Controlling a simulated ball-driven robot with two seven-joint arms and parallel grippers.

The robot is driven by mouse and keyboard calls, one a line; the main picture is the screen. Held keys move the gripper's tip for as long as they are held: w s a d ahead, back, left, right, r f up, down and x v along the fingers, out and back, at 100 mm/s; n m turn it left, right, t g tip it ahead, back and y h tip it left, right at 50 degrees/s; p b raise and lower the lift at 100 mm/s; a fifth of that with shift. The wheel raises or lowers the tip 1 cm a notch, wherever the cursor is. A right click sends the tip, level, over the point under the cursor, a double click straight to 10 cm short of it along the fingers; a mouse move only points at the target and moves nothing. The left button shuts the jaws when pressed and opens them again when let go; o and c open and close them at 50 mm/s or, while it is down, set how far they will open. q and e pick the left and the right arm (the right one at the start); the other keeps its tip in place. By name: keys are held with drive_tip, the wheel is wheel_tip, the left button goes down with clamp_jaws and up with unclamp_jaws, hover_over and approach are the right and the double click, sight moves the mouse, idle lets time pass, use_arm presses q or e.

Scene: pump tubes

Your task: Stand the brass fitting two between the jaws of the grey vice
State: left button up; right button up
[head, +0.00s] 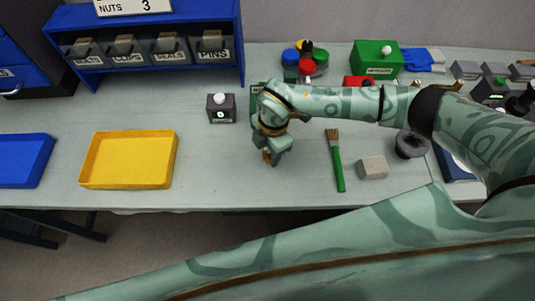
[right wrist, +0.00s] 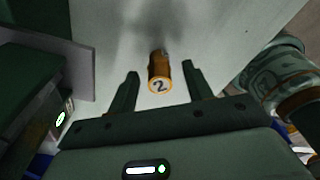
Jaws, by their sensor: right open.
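The brass fitting two (right wrist: 157,68) shows in the right wrist view, its end marked 2 facing the camera. It appears to stand upright. In the head view only a small brass bit (head: 267,157) shows at the fingers. My right gripper (right wrist: 160,72) is open, with a finger on each side of the fitting and visible gaps between. In the head view the right gripper (head: 271,154) points down over the bench. I cannot make out the grey vice for sure; a dark green labelled thing (head: 257,91) is partly hidden behind my right wrist. My left gripper is not in view.
A small grey box with a lit display (head: 221,108) stands behind and left of the gripper. A yellow tray (head: 128,187) lies left. A green-handled brush (head: 338,170), a grey block (head: 371,168) and a dark round cup (head: 410,145) are to the right.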

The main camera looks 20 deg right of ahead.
drive_tip(key=shift+a+f, duration=0.15)
drive_tip(key=shift+f, duration=0.8)
clamp_jaws()
